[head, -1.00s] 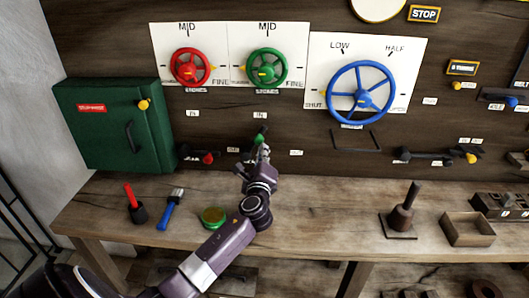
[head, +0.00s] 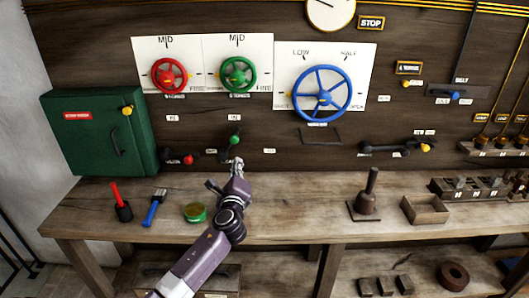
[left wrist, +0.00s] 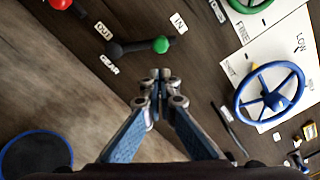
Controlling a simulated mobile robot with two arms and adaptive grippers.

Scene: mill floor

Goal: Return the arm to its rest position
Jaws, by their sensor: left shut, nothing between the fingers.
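My left arm comes up from the bottom of the head view over the workbench. Its left gripper (head: 238,163) is shut and empty, just below and apart from the lever with the green knob (head: 235,139) on the wall panel. In the left wrist view the fingertips (left wrist: 160,76) are together with nothing between them. There the green knob (left wrist: 161,45) stands beyond the tips, beside the GEAR, OUT and IN labels. My right gripper is not in view.
The workbench (head: 290,220) holds a red-handled tool (head: 115,195), a brush (head: 153,210), a green tin (head: 195,212), a dark bell-shaped tool (head: 367,198) and an open box (head: 427,211). Red (head: 169,76), green (head: 238,75) and blue (head: 325,98) handwheels and a green cabinet (head: 90,140) are on the wall.

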